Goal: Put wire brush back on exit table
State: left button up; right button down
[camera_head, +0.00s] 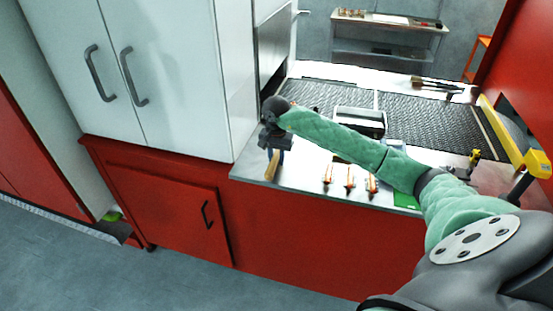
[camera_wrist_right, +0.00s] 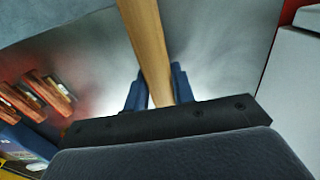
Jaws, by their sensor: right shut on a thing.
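My right gripper (camera_head: 275,150) reaches over the left end of the steel table (camera_head: 308,158) in front of the mesh belt. It is shut on a wooden handle, which I take to be the wire brush (camera_head: 272,166). In the right wrist view the light wooden handle (camera_wrist_right: 146,40) runs between the blue fingers (camera_wrist_right: 155,88) and out past the top edge. Its bristles do not show. I cannot tell whether it touches the steel. My left gripper is not in view.
Several orange-handled tools (camera_head: 350,178) lie on the steel to the right, and a green item (camera_head: 405,200) is beyond them. The dark mesh belt (camera_head: 420,118) lies behind. A white cabinet (camera_head: 170,80) stands close on the left. More tools (camera_head: 432,82) lie on the far side.

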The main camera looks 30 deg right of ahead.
jog(key=shift+w+f+p, duration=0.1)
jog(key=shift+f+p, duration=0.2)
jog(key=shift+f, duration=0.55)
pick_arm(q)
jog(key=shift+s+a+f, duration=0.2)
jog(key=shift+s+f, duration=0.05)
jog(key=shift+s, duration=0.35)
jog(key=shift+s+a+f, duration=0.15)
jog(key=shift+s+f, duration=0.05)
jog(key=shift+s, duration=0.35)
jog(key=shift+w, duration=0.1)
pick_arm(e)
jog(key=shift+f, duration=0.1)
jog(key=c, duration=1.2)
grip_release()
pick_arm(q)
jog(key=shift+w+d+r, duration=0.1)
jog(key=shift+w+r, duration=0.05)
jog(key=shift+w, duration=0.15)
pick_arm(e)
jog(key=shift+o, duration=0.2)
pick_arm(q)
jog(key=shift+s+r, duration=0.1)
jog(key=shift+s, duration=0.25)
